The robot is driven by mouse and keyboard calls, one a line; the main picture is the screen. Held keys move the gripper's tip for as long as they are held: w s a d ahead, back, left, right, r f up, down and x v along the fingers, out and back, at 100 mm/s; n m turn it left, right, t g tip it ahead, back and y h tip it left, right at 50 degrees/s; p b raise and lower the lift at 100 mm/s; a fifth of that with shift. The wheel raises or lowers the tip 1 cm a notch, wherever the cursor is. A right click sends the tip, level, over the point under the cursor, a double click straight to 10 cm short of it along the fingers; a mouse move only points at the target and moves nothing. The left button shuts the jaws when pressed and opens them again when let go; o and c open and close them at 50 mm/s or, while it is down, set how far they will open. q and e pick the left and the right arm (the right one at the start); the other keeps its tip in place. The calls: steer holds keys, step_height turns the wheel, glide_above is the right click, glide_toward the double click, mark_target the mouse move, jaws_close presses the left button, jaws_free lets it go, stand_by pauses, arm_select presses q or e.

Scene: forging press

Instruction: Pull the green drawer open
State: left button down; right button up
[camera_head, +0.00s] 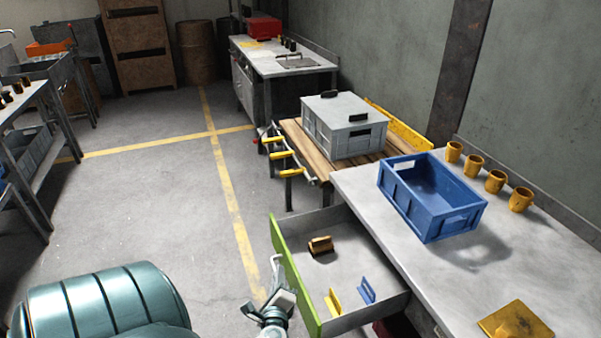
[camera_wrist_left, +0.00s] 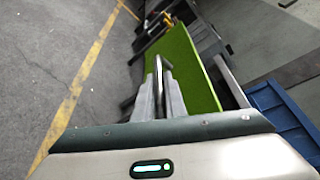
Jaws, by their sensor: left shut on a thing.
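The green drawer (camera_head: 296,275) stands out from under the grey workbench (camera_head: 440,265), with its grey inside showing. Inside it lie a brown block (camera_head: 320,245), a yellow piece (camera_head: 333,301) and a blue piece (camera_head: 367,290). My left gripper (camera_head: 272,290) is at the outer face of the green front, shut on the drawer's handle. In the left wrist view the gripper's fingers (camera_wrist_left: 163,95) close around the metal handle (camera_wrist_left: 161,72) beside the green front (camera_wrist_left: 190,70). My right gripper is not in view.
A blue crate (camera_head: 430,225) and several yellow cups (camera_head: 495,181) stand on the workbench. A grey lidded box (camera_head: 344,128) sits on a wooden table beyond the drawer. The floor left of the drawer, with a yellow line (camera_head: 235,215), is clear.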

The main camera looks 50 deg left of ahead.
arm_select(q)
steer(key=shift+s+a, duration=0.3)
steer(key=shift+s, duration=0.45)
steer(key=shift+s+a, duration=0.3)
steer(key=shift+s, duration=0.4)
steer(key=shift+s+a, duration=0.3)
steer(key=shift+s, duration=0.45)
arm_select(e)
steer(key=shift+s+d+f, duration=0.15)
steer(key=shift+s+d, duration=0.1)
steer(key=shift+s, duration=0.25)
arm_select(q)
steer(key=c, duration=2.1)
jaws_free()
steer(key=shift+d, duration=0.1)
